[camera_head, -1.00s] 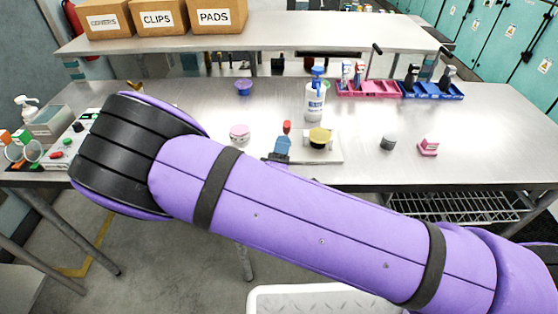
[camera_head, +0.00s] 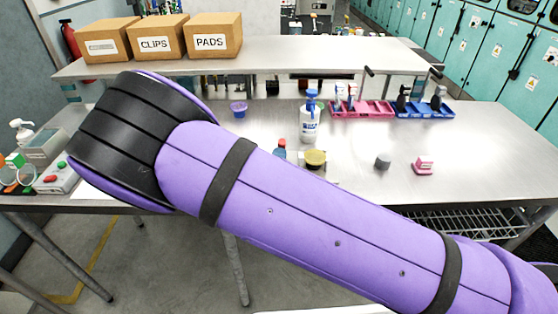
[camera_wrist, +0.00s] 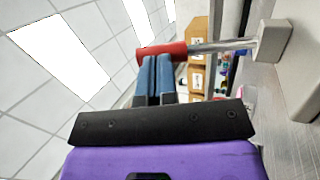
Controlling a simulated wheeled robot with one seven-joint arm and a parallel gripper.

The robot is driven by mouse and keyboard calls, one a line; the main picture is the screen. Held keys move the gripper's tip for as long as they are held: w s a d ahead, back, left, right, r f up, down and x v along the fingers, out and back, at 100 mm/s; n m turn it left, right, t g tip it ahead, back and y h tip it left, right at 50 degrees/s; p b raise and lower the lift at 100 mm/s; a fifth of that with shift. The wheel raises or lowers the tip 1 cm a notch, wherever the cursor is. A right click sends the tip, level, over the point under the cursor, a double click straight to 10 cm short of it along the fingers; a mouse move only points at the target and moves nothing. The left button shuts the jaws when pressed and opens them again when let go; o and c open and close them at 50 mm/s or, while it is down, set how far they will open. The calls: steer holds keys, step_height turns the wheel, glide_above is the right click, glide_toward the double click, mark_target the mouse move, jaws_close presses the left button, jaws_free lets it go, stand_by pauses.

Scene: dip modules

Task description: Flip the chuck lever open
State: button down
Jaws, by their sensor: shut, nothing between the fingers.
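The chuck lever has a red grip (camera_wrist: 160,53) on a metal rod (camera_wrist: 220,46), which runs to a grey block (camera_wrist: 272,40) at the right of the wrist view. My gripper (camera_wrist: 153,66) has blue fingers, pressed together and empty. Their tips are right at the red grip; I cannot tell if they touch it. In the head view a small red part (camera_head: 281,142), which looks like the grip, shows just above my arm, with blue (camera_head: 279,153) below it that looks like my fingers. The rest of the chuck is hidden behind my arm.
A container with a yellow top (camera_head: 315,158) stands just right of the grip. A white and blue bottle (camera_head: 309,122) stands behind it. A grey cylinder (camera_head: 382,162) and a pink block (camera_head: 423,166) stand farther right. Pink (camera_head: 361,111) and blue trays (camera_head: 427,112) stand behind them.

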steer(key=w+g, duration=0.1)
steer(key=w+r+g, duration=0.1)
steer(key=shift+d+r+n+g+y, duration=0.1)
steer(key=shift+r+n+g+y, duration=0.2)
steer(key=w+n+g+y, duration=0.1)
steer(key=w+g, duration=0.5)
steer(key=w, duration=0.1)
steer(key=shift+w+r+g+y, duration=0.3)
steer(key=shift+r, duration=0.15)
steer(key=shift+w+d, duration=0.1)
steer(key=shift+d, duration=0.05)
steer(key=shift+r, duration=0.1)
